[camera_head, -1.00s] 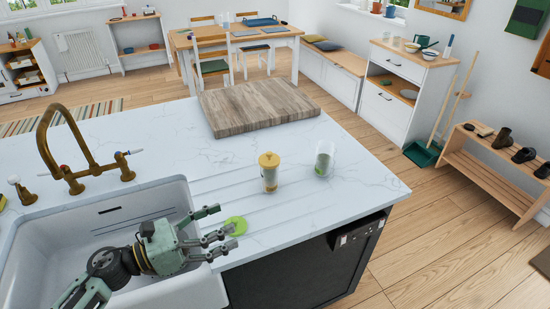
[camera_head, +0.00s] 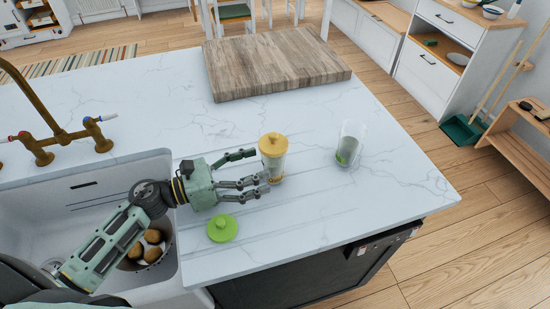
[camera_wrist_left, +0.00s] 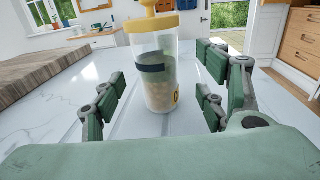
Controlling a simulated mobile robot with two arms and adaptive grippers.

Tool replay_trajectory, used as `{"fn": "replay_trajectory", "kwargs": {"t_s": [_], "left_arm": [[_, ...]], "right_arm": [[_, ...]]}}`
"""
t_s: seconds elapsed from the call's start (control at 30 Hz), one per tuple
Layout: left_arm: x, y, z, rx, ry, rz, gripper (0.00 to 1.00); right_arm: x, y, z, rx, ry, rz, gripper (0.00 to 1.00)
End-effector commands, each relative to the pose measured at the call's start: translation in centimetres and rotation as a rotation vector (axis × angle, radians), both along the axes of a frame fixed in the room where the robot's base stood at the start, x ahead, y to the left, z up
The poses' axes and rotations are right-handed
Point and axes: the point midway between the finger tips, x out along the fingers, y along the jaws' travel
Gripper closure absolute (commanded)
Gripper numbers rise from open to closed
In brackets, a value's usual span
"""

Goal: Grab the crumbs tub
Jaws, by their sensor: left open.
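The crumbs tub, a clear jar with a yellow lid and a dark label band (camera_head: 273,158), stands upright on the white marble counter. My left gripper (camera_head: 262,172) is open, with its fingertips at the tub's near left side in the head view. In the left wrist view the tub (camera_wrist_left: 155,75) stands upright between the spread green fingers, with pale crumbs low inside. Gaps show between it and the fingers on both sides there. My right gripper is not in view.
A green lid (camera_head: 222,229) lies just below the left gripper. A clear glass with green contents (camera_head: 349,145) stands right of the tub. A wooden board (camera_head: 275,65) lies behind. The sink (camera_head: 75,190) holds a pot of round brown items (camera_head: 150,248).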

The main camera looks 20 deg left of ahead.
Motion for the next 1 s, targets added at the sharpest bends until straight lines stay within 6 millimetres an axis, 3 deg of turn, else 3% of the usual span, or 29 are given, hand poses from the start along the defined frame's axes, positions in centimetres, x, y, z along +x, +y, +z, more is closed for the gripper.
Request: {"fn": "replay_trajectory", "kwargs": {"t_s": [0.23, 0.4, 0.67, 1.0], "left_arm": [[2.5, -2.4, 0.9, -0.002, 0.0, 0.0, 0.34], [3.7, -3.8, 0.4, -0.001, 0.001, 0.001, 0.34], [3.8, -4.0, 0.2, 0.001, 0.001, 0.0, 0.34], [3.8, -4.0, 0.2, 0.001, 0.001, 0.0, 0.63]], "right_arm": [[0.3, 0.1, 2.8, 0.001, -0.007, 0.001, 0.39], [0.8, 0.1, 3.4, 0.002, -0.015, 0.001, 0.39], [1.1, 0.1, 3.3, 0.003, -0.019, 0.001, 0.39], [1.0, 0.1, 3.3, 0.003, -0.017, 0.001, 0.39]]}}
